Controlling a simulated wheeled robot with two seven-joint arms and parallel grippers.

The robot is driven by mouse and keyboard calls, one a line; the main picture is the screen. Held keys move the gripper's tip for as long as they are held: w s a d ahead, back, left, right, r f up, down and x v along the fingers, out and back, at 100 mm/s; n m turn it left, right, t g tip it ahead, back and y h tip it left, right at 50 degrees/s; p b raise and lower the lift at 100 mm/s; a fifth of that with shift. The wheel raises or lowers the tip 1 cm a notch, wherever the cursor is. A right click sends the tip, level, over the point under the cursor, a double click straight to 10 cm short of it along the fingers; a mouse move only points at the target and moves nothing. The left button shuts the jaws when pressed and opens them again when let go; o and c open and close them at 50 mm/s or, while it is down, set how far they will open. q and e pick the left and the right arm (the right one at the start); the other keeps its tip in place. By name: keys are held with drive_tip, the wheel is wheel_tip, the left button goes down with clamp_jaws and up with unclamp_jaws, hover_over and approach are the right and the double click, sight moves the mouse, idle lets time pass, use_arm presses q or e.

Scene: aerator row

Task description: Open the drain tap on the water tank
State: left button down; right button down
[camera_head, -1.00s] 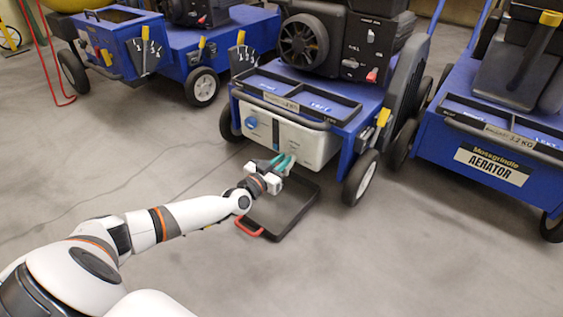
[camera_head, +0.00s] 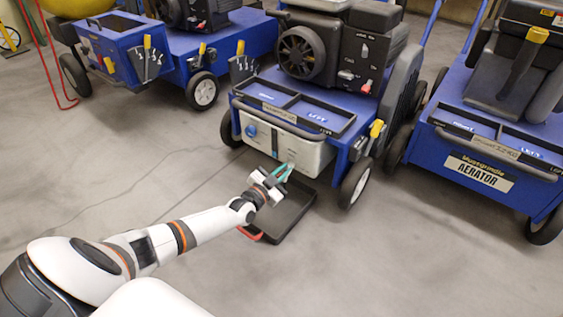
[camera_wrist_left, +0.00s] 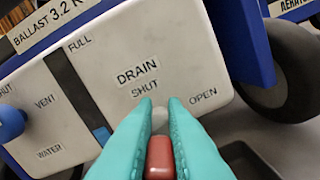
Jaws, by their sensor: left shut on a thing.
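The white water tank (camera_head: 300,152) sits in the front of the middle blue machine. In the left wrist view the tank face (camera_wrist_left: 135,35) carries the words DRAIN, SHUT and OPEN. My left gripper (camera_head: 285,172) is at the lower right part of the tank front. In the left wrist view its teal fingers (camera_wrist_left: 160,108) are shut on the red drain tap handle (camera_wrist_left: 160,156), just below the word SHUT. A pale round part shows between the fingertips. The fingers hide the rest of the tap. My right gripper is not in view.
A dark tray (camera_head: 284,216) with a red handle lies on the floor below the tank. A blue vent knob (camera_wrist_left: 10,122) is at the tank's left. Wheels (camera_head: 357,180) flank the tank, and another blue aerator (camera_head: 490,165) stands to the right. The floor at front right is clear.

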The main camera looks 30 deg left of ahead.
use_arm(q)
drive_tip(key=shift+s+d+f+m+p, duration=0.1)
drive_tip(key=shift+d+f+m+p, duration=0.25)
drive_tip(key=shift+m, duration=1.8)
drive_tip(key=shift+w+d+f+m+p, duration=0.15)
drive_tip(key=shift+f+m+p, duration=0.4)
drive_tip(key=shift+m, duration=1.55)
drive_tip(key=shift+s+d+f+m+p, duration=0.2)
drive_tip(key=shift+m+p, duration=0.45)
drive_tip(key=shift+m, duration=1.5)
drive_tip(key=shift+f, duration=0.1)
drive_tip(key=c, duration=1.5)
unclamp_jaws()
